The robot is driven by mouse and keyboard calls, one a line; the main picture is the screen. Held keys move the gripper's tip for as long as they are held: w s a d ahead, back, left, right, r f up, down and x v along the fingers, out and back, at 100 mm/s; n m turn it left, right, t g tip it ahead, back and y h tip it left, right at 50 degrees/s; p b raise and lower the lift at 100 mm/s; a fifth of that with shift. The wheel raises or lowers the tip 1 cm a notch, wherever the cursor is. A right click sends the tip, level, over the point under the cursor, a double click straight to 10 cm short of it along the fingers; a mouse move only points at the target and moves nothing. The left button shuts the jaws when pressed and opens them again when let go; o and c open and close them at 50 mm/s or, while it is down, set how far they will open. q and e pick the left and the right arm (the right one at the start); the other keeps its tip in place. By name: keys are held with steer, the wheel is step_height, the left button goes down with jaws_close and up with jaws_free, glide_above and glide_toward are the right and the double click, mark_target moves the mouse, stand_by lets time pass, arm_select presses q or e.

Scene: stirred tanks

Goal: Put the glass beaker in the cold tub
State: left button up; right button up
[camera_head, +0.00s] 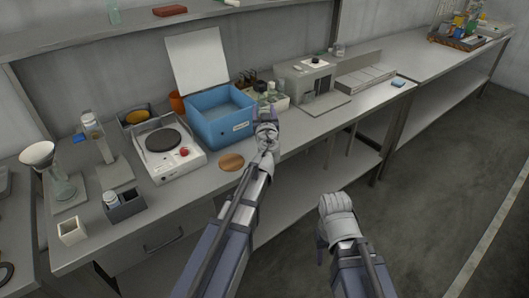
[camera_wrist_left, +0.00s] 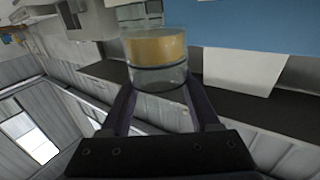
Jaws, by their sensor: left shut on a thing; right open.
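In the head view my left gripper (camera_head: 267,128) is just right of the front right corner of the blue cold tub (camera_head: 213,135); the beaker is hard to make out there. The tub's white lid (camera_head: 196,62) stands open at the back. My right gripper (camera_head: 337,205) is open, in front of the bench.
A hot plate (camera_head: 165,145) stands left of the tub, with a copper disc (camera_head: 231,162) on the bench in front. A pale tray of bottles (camera_head: 280,103) is behind my left gripper. A grey machine (camera_head: 313,85) stands right of it.

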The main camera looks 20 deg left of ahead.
arm_select(q)
steer(key=shift+r, duration=0.1)
step_height(320, 180, down, 5)
steer(key=b, duration=0.5)
step_height(320, 180, down, 5)
steer(key=b, duration=0.4)
steer(key=shift+r, duration=0.2)
steer(key=shift+b, duration=0.35)
steer(key=shift+f, duration=0.25)
steer(key=o, duration=1.4)
steer(key=shift+o, duration=0.2)
